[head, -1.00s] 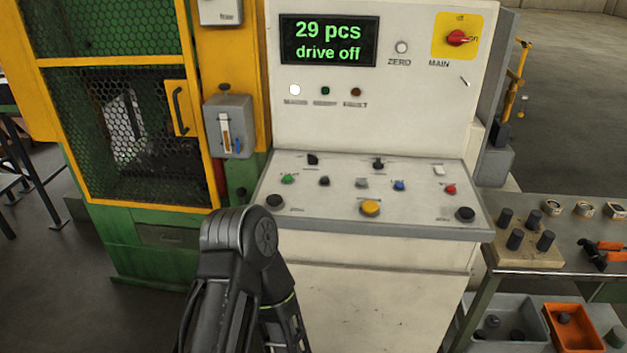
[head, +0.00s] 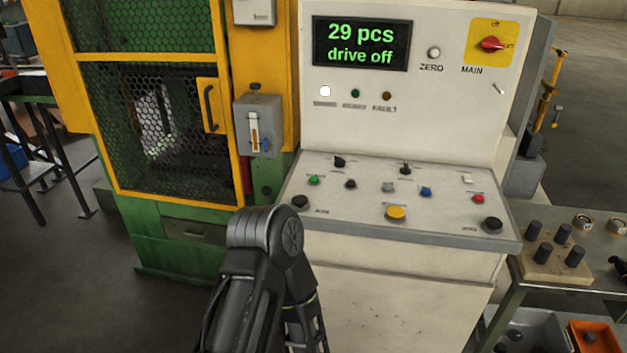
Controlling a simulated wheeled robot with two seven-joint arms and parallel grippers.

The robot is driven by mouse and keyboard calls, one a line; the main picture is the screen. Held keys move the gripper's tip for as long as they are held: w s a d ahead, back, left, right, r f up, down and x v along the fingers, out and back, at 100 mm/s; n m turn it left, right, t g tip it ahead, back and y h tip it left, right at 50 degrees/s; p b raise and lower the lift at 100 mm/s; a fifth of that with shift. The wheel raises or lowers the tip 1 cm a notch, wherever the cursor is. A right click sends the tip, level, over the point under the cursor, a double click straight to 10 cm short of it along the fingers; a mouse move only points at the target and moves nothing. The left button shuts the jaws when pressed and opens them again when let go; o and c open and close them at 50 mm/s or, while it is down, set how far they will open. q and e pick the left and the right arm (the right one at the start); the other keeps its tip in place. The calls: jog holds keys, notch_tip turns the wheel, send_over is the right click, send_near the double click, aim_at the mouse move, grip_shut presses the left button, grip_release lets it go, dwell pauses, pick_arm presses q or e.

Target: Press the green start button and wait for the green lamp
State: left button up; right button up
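The green start button (head: 314,180) is a small round button at the left of the sloping desk of the white control panel. The green lamp (head: 355,93) is in the row under the display and looks dark. The white lamp (head: 325,91) to its left looks bright. The display (head: 360,43) reads "29 pcs" and "drive off". A dark link of my own arm stands at the bottom centre, in front of the desk's lower left part. Neither gripper shows, and nothing is seen touching the button.
Black (head: 350,184), grey, blue (head: 426,191), red (head: 478,199) and yellow (head: 396,214) controls share the desk. The red main switch (head: 491,44) is at upper right. A caged green and yellow machine (head: 175,220) stands left. A bench with pegs (head: 554,262) stands right.

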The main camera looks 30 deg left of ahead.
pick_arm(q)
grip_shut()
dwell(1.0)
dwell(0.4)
